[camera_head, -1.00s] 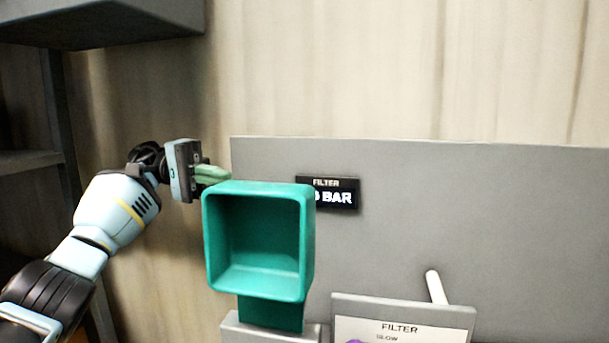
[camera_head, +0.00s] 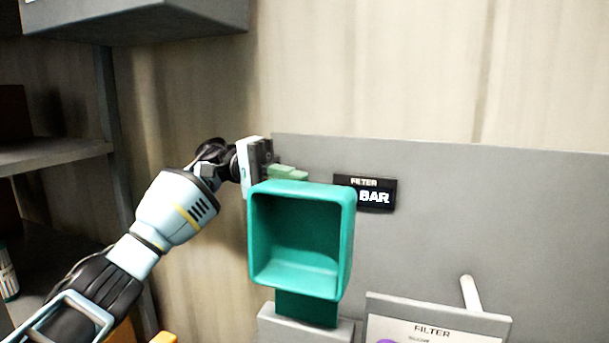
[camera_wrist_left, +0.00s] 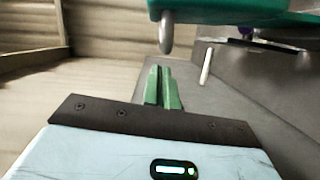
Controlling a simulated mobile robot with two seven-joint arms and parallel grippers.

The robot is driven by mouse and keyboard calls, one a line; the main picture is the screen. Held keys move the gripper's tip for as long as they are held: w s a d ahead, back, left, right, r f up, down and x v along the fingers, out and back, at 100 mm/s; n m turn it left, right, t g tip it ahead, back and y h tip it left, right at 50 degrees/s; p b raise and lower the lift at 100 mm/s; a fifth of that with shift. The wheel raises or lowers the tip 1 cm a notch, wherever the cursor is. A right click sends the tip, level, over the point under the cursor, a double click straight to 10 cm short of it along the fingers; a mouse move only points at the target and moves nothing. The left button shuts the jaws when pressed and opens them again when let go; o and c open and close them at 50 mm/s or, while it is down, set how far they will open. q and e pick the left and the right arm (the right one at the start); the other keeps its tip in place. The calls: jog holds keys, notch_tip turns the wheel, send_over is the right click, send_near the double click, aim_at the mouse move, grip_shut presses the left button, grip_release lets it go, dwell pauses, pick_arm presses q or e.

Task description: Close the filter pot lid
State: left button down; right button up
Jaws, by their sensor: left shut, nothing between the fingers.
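The filter pot lid (camera_head: 335,240) is a teal, hollow square box shape standing upright and open, its hollow side facing me in the head view. A teal neck below it meets a grey block (camera_head: 310,327) at the bottom edge; the rest of the pot is out of view. My left gripper (camera_head: 288,173) is shut and empty, its green fingers just above and partly behind the lid's top edge. In the left wrist view, my fingers (camera_wrist_left: 163,88) point ahead below the teal lid (camera_wrist_left: 240,8), with a gap visible between them. My right gripper is not in view.
A grey panel (camera_head: 480,220) stands behind the lid, with a black FILTER display (camera_head: 365,193) on it. A FILTER sign (camera_head: 435,325) and a white rod (camera_head: 469,292) are at lower right. Grey shelves (camera_head: 55,152) are at left, with an overhead box (camera_head: 135,18) above.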

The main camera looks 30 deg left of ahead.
pick_arm(q)
jog(key=d, duration=0.2)
jog(key=shift+d+p, duration=0.3)
jog(key=shift+d, duration=0.1)
